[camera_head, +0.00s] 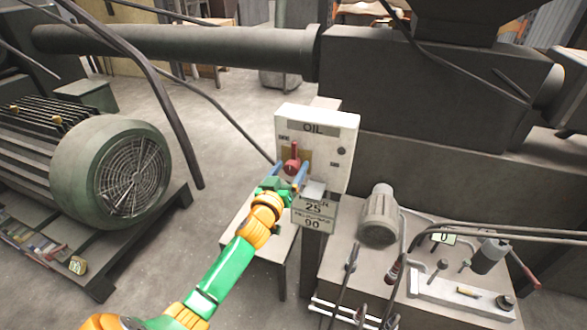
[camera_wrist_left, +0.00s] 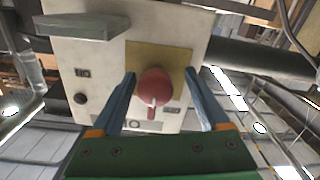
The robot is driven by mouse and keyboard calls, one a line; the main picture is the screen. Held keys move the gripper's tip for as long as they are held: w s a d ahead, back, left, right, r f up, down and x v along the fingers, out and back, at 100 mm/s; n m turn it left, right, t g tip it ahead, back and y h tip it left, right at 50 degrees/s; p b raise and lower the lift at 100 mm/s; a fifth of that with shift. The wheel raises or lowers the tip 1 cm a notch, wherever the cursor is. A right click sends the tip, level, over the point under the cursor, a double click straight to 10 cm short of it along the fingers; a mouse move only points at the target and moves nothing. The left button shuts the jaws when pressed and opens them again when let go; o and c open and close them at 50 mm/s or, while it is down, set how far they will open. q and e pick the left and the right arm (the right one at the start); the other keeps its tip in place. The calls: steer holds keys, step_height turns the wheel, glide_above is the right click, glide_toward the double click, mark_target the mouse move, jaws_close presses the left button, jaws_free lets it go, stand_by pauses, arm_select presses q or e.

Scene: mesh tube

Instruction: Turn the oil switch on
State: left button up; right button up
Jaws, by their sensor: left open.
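The oil switch is a red rotary knob (camera_head: 292,163) on a yellow plate, on the front of a white box labelled OIL (camera_head: 318,128). My left gripper (camera_head: 291,176) is at the box front, its two blue fingers open on either side of the knob. In the left wrist view the red knob (camera_wrist_left: 153,87) lies between the two blue fingertips (camera_wrist_left: 164,76), with a visible gap to each. The yellow plate (camera_wrist_left: 172,60) shows behind it. The knob's pointer extends toward the OIL label, which my gripper partly hides in that view. My right gripper is not in view.
A grey block (camera_head: 313,189) juts from the box below the knob, above a sign (camera_head: 313,214) with 25 and 90. A green motor (camera_head: 115,170) stands left, dark machinery (camera_head: 420,85) behind right. A bench with a grey cylinder (camera_head: 380,217) and levers is at lower right.

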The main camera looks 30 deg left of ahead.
arm_select(q)
steer(key=shift+w+d+r, duration=0.1)
steer(key=shift+d+r, duration=0.15)
steer(key=shift+d, duration=0.1)
steer(key=shift+w+a+f, duration=0.1)
steer(key=shift+a, duration=0.05)
steer(key=shift+c, duration=1.3)
jaws_close()
